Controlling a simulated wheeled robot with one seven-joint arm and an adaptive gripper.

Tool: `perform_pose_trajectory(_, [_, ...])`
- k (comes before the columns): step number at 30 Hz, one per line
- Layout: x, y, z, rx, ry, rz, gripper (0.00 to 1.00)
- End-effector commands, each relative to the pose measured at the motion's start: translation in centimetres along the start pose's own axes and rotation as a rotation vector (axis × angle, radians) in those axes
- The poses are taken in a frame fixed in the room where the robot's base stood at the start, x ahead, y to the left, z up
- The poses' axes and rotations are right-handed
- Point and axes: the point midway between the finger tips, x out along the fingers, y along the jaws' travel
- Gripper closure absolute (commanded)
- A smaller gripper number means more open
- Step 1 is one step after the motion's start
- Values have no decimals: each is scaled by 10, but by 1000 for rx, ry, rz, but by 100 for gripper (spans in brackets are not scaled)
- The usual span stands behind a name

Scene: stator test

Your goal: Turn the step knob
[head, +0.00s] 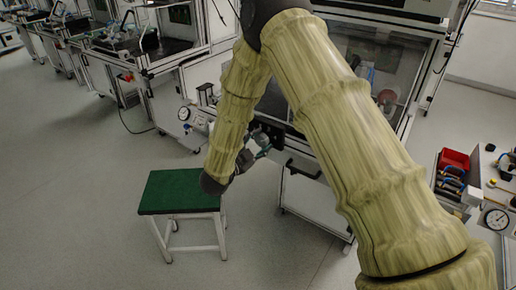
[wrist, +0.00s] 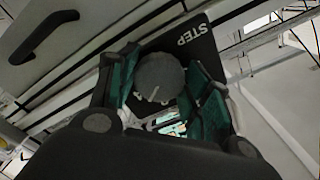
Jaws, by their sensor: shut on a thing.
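The step knob (wrist: 160,77) is a round dark grey knob with a pale mark near its edge. It sits on a black plate (wrist: 197,40) with the white word STEP. In the wrist view, my gripper (wrist: 161,88) has its green-padded fingers on the left and right sides of the knob, shut on it. In the head view, my gripper (head: 258,150) is at the front of the workstation (head: 300,165), and my arm partly covers that area. The knob is too small and hidden to make out there.
A black handle (wrist: 38,36) is on the panel at the upper left of the wrist view. A green-topped stool (head: 180,192) stands below my arm in the head view. The floor to the left is clear.

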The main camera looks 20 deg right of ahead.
Motion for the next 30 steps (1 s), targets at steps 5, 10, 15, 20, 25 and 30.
perform_pose_trajectory(5, [-1,4,2,111,-1,3,75])
perform_pose_trajectory(10, [-1,4,1,184,-1,5,75])
perform_pose_trajectory(15, [-1,3,1,224,-2,4,75])
perform_pose_trajectory(20, [-2,3,1,237,-2,5,75])
perform_pose_trajectory(25, [-2,3,1,238,-2,5,75])
perform_pose_trajectory(30, [-2,4,1,237,-2,5,49])
